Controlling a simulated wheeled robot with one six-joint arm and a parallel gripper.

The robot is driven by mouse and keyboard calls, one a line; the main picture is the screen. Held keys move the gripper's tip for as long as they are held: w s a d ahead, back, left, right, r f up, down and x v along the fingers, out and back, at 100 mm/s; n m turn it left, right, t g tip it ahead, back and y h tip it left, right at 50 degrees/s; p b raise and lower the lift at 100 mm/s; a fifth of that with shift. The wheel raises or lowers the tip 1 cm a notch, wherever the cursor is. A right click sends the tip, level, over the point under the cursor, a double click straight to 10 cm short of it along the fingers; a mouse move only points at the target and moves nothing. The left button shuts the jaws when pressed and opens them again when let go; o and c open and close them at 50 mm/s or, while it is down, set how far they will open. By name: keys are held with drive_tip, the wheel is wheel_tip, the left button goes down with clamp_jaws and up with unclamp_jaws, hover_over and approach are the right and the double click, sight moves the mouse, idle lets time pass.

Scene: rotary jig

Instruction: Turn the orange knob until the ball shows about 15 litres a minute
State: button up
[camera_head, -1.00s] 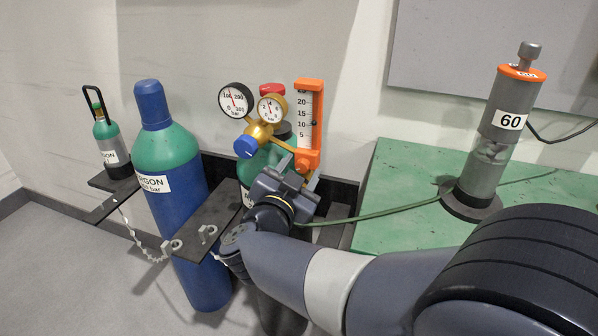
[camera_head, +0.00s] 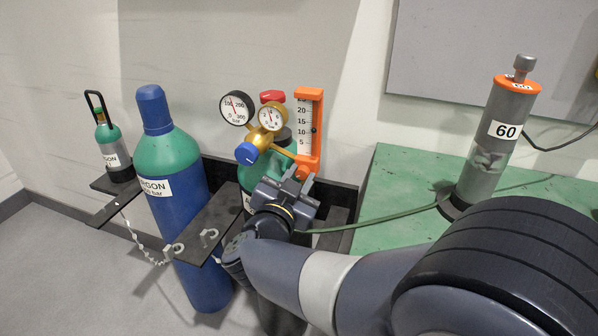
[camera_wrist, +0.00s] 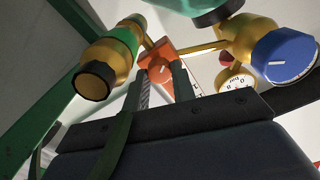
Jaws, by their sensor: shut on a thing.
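The orange flow meter (camera_head: 318,125) stands upright at the back centre, with a white scale marked 5 to 20. A small dark ball (camera_head: 313,130) shows in its tube, a little above the 10 mark. The orange knob (camera_wrist: 158,72) with a white line is at its lower end, between my two fingers in the wrist view. My gripper (camera_head: 296,178) reaches up to it from below and is shut on the knob. In the head view the fingers and arm mostly hide the knob.
A brass regulator with two dial gauges (camera_head: 236,108) and a blue knob (camera_head: 247,153) sits close left of my gripper. Blue-green cylinders (camera_head: 170,155) stand left. A green hose (camera_head: 385,215) runs right to a grey column marked 60 (camera_head: 495,140) on the green table (camera_head: 410,165).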

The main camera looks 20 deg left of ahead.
drive_tip(key=n+p, duration=0.1)
drive_tip(key=p, duration=0.1)
drive_tip(key=n+p, duration=0.2)
drive_tip(key=p, duration=0.1)
drive_tip(key=shift+r, duration=0.35)
drive_tip(key=n+p, duration=0.3)
drive_tip(key=p, duration=0.2)
drive_tip(key=shift+f+n, duration=0.15)
drive_tip(key=shift+n, duration=0.25)
drive_tip(key=shift+f+n+p, duration=0.15)
drive_tip(key=shift+n+p, duration=0.45)
drive_tip(key=shift+p, duration=0.1)
drive_tip(key=shift+a, duration=0.1)
drive_tip(key=o, duration=1)
drive_tip(key=s, duration=1)
drive_tip(key=shift+s+a, duration=0.4)
